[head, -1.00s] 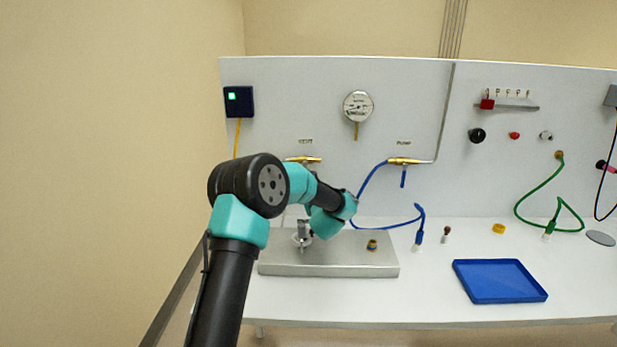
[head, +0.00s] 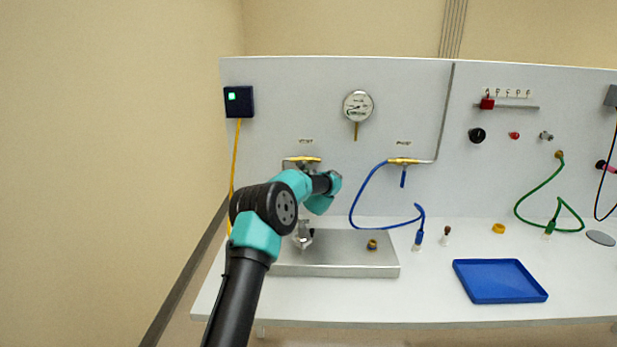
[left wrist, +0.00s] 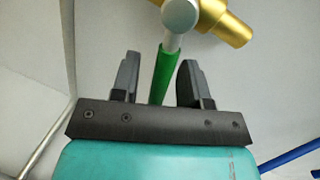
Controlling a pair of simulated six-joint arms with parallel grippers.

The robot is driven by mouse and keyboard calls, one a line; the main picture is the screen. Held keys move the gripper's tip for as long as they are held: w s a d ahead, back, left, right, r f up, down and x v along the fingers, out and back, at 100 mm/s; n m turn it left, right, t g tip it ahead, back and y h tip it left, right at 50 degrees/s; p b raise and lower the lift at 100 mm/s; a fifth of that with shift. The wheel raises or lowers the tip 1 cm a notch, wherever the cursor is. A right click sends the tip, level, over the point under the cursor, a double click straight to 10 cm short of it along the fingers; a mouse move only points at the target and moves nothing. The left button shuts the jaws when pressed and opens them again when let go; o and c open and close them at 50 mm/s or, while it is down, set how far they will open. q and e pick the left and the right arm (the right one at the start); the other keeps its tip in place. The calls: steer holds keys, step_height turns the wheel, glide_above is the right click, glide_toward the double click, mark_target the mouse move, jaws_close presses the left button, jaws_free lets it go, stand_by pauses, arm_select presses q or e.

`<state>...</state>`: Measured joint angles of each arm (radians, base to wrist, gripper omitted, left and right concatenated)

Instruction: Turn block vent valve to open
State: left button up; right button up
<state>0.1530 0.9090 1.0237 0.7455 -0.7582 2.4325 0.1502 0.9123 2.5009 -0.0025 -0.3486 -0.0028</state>
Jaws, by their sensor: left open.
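The vent valve (head: 303,159) is a brass body on the back panel under the VENT label. In the left wrist view, its brass body (left wrist: 226,20) is at the top right, with a round pale stem end beside it. A green lever handle (left wrist: 163,72) runs from there down between my jaws, slightly slanted. My left gripper (left wrist: 160,60) is open, with one finger on each side of the handle and a gap on both sides. In the head view, my arm hides the handle and the jaws. My right gripper is not in view.
The pump valve (head: 404,160) with a blue handle and blue hose is to the right. A gauge (head: 358,106) hangs above between them. A metal plate (head: 340,262) with fittings lies below my arm. A blue tray (head: 499,281) is on the bench.

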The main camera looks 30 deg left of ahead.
arm_select(q)
steer(key=shift+w+a, duration=0.5)
steer(key=shift+w, duration=0.05)
steer(key=shift+c, duration=0.5)
jaws_close()
